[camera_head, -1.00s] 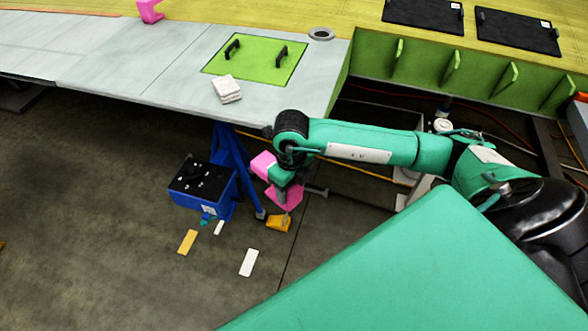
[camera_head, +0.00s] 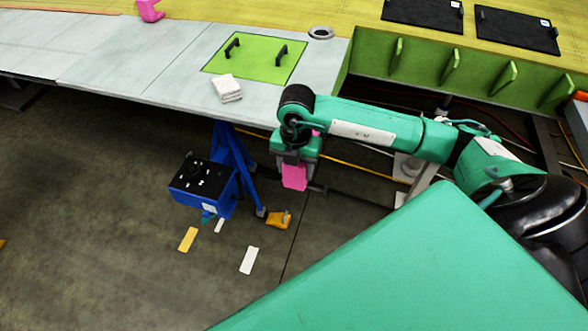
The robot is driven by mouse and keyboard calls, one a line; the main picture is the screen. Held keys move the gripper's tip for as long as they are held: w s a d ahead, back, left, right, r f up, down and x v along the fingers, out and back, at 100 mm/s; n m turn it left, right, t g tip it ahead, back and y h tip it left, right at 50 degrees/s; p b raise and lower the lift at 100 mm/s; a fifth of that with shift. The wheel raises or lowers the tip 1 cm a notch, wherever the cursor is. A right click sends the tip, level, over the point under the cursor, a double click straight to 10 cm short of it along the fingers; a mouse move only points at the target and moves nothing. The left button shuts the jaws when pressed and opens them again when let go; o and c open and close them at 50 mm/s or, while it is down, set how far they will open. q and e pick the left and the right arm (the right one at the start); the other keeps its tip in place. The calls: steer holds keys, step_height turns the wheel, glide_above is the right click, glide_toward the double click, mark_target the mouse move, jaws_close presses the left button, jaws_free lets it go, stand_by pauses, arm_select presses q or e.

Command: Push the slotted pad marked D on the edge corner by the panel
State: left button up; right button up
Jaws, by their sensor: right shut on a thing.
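My right gripper (camera_head: 293,163) points down just below the front edge of the grey wing skin (camera_head: 180,85), near its right corner. It is shut on a pink slotted pad (camera_head: 294,179). My gripper and wrist hide the pad's upper part, and I cannot read a mark on it. The pad appears clear of the floor; I cannot tell whether it touches the edge. The green panel (camera_head: 258,62) with two black handles lies on the skin behind. Another pink pad (camera_head: 150,10) sits at the far left. My left gripper is out of view.
A folded white cloth (camera_head: 227,88) and a grey ring (camera_head: 321,33) lie on the skin. A blue stand (camera_head: 230,150) and blue box (camera_head: 203,190) stand below. Green ribs (camera_head: 451,67) line the open bay at right. Black mats (camera_head: 517,30) lie behind.

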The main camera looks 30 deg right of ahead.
steer(key=shift+w+d, duration=1.6)
steer(key=shift+d, duration=0.25)
steer(key=shift+b, duration=0.45)
steer(key=shift+w+d+f+b, duration=0.15)
steer(key=shift+w+d+b, duration=0.55)
steer(key=shift+w+d, duration=0.45)
steer(key=shift+w+d+f+b, duration=0.1)
steer(key=shift+w+d+b, duration=0.7)
steer(key=shift+d, duration=0.5)
steer(key=shift+w+d, duration=0.15)
steer(key=shift+w, duration=0.1)
steer(key=shift+r, duration=0.1)
steer(key=o, duration=1.1)
steer(key=shift+w+d, duration=0.15)
steer(key=shift+c, duration=0.2)
